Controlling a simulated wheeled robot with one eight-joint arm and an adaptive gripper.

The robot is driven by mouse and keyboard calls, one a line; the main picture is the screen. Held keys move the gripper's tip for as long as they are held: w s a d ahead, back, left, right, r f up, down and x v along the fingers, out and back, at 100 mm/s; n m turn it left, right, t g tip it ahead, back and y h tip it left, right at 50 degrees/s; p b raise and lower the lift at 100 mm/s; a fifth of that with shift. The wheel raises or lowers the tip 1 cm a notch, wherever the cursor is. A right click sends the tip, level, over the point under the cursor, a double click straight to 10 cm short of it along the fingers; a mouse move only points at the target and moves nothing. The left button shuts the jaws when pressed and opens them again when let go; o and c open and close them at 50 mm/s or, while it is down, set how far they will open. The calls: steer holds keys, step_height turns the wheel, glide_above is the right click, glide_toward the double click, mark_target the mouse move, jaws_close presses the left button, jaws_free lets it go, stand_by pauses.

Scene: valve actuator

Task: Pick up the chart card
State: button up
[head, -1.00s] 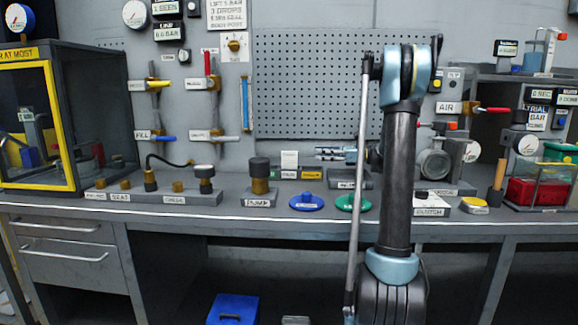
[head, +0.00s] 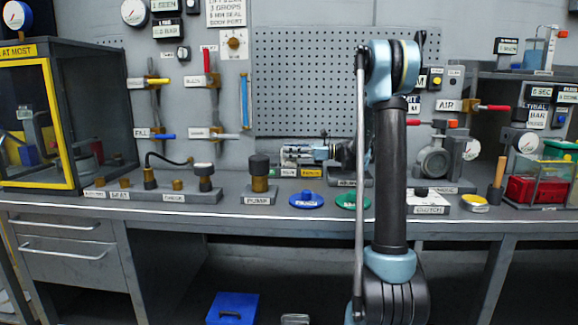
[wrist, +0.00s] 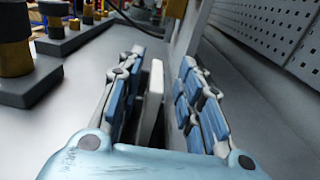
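A white upright card, which looks like the chart card (wrist: 152,105), stands between the two blue-padded fingers of my gripper (wrist: 165,85) in the wrist view. The fingers are apart, with a gap visible on each side of the card. In the head view my gripper (head: 292,154) reaches in from the right along the back of the bench, just above a low labelled stand (head: 288,172). There the card is mostly hidden by the fingers, so its lower edge is not clear.
A pump block (head: 259,182) and a row of brass fittings on a base (head: 165,196) stand to the left. A blue disc (head: 307,200) and a green disc (head: 352,202) lie in front. The pegboard wall (head: 300,85) rises close behind.

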mark_target(279, 165)
steer(key=a, duration=0.4)
steer(key=shift+s+a+f, duration=0.1)
steer(key=shift+a+f, duration=0.2)
steer(key=shift+a, duration=0.1)
jaws_close()
